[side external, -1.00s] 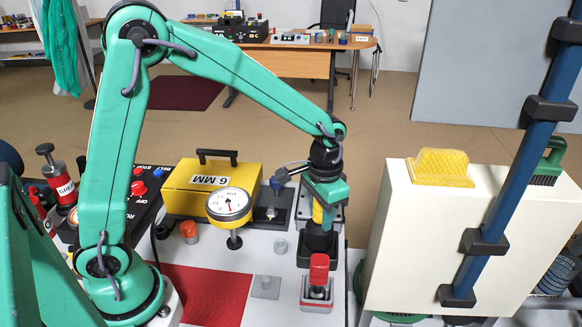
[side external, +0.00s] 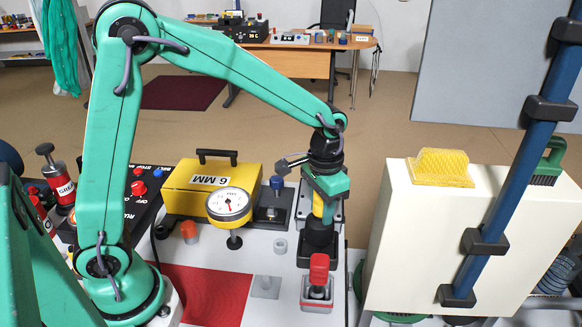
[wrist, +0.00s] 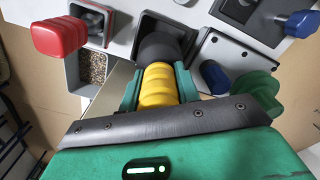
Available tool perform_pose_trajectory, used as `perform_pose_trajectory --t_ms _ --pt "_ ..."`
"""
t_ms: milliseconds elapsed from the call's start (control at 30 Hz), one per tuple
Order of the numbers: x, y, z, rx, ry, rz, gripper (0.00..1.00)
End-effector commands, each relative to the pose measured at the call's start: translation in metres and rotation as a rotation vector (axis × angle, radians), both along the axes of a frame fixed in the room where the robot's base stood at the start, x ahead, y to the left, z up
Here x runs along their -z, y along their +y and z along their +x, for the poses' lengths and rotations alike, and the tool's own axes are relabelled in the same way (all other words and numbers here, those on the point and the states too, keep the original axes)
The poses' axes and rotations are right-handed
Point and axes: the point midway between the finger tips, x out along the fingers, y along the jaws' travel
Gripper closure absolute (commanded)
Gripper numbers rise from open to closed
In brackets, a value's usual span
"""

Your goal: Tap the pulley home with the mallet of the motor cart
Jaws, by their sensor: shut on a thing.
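The mallet has a ribbed yellow handle (wrist: 158,88) and a dark, rounded head (wrist: 161,48) below it. My gripper (wrist: 159,82) is shut on the handle, with one green jaw on each side in the wrist view. In the side view my gripper (side external: 318,205) points down, and the mallet's black head (side external: 319,234) is at the open black holder (side external: 318,259). I cannot tell whether the head is clear of the holder. I cannot tell which part is the pulley; a small grey ring (side external: 280,246) stands on the bench left of the holder.
A red-handled tool (side external: 319,268) stands in a tray in front of the holder. A dial gauge (side external: 229,206) and a yellow box (side external: 212,187) stand left. A blue-knobbed fixture (side external: 276,190) is close behind. A cream cabinet (side external: 400,240) is on the right.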

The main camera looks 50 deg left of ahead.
Motion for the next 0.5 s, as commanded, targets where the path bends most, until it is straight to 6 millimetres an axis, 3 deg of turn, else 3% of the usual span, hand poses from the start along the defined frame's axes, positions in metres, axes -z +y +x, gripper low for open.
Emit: perform_pose_trajectory --t_ms 267,500 --pt "-0.057 0.0 0.001 0.0 -0.01 -0.002 1.0" --pt "-0.131 0.0 0.002 0.0 -0.011 -0.002 1.0"
